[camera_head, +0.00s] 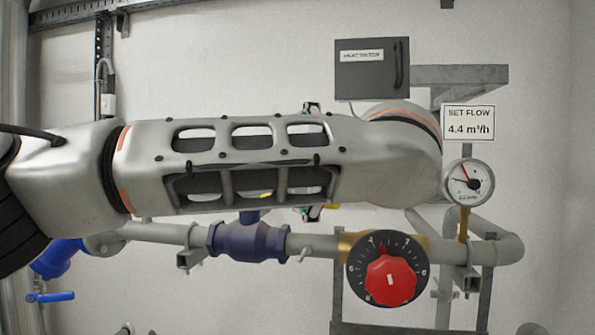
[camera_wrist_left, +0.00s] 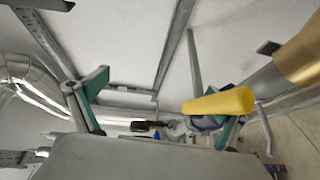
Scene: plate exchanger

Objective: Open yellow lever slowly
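The yellow lever (camera_wrist_left: 218,103) shows large in the left wrist view, right of centre, and it overlaps the right-hand finger. I cannot tell whether it touches that finger. The dark blue valve body (camera_head: 249,241) sits on the pipe below the arm. My right gripper is not in view.
A red knob (camera_head: 391,281) on a black dial sits right of the valve on the pipe. A round gauge (camera_head: 469,182) stands under the "SET FLOW 4.4 m³/h" sign (camera_head: 468,122). A dark box (camera_head: 372,69) hangs above. A blue handle (camera_head: 50,297) is at lower left.

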